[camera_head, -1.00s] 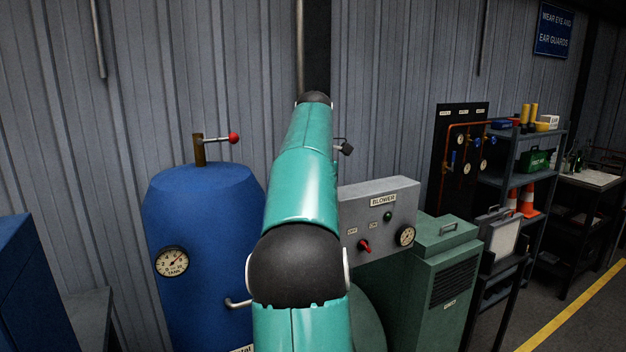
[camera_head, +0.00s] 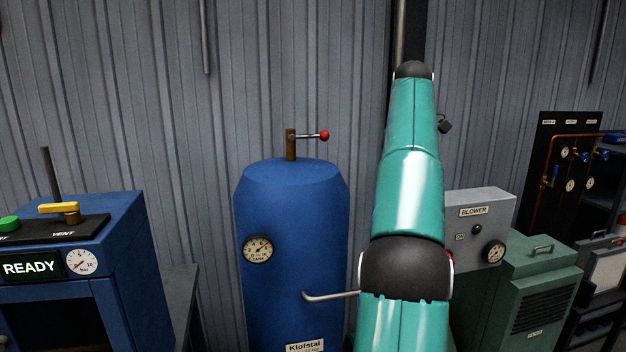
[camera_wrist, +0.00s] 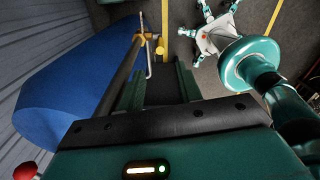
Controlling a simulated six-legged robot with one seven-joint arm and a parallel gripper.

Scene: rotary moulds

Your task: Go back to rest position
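My green arm (camera_head: 412,190) stands nearly upright in the head view, right of the blue tank and partly in front of the blower panel. My gripper's end does not show clearly there. In the wrist view, my gripper (camera_wrist: 160,80) has its two dark green fingers apart with nothing held between them. The blue tank (camera_head: 290,220) carries a lever with a red knob (camera_head: 324,135) on top. In the wrist view, the tank (camera_wrist: 75,80) lies left of my fingers, and the red knob (camera_wrist: 26,171) is at the lower left corner.
A blue machine (camera_head: 120,240) showing READY is at the left. The grey blower panel (camera_head: 480,225) and green cabinet (camera_head: 540,290) stand right of my arm. A corrugated wall (camera_head: 270,70) closes the back. In the wrist view, dark floor (camera_wrist: 185,45) shows beyond the fingers.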

